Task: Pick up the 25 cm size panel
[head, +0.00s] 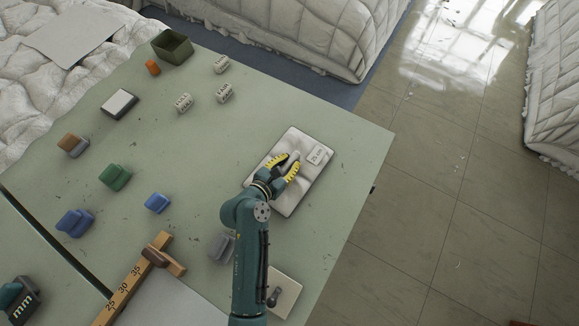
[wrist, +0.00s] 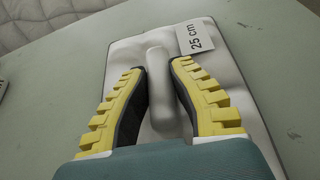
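The 25 cm panel (head: 289,203) is a pale grey, padded rectangle lying flat on the green table, with a white "25 cm" label. In the wrist view the panel (wrist: 225,85) has a raised grey bar-shaped handle (wrist: 160,85) along its middle. My gripper (head: 288,165) is over the panel with its yellow-and-black fingers spread. In the wrist view the fingers (wrist: 158,70) stand on either side of the handle, with a narrow gap visible at least on the left. The lower end of the handle is close to my gripper's body.
The green table (head: 215,130) holds several small blocks, labelled pieces (head: 221,64), an open green box (head: 172,46) and a wooden ruler (head: 130,285). A grey block (head: 221,247) and a pale plate with a dark knob (head: 285,296) lie near my arm. White quilted heaps stand behind.

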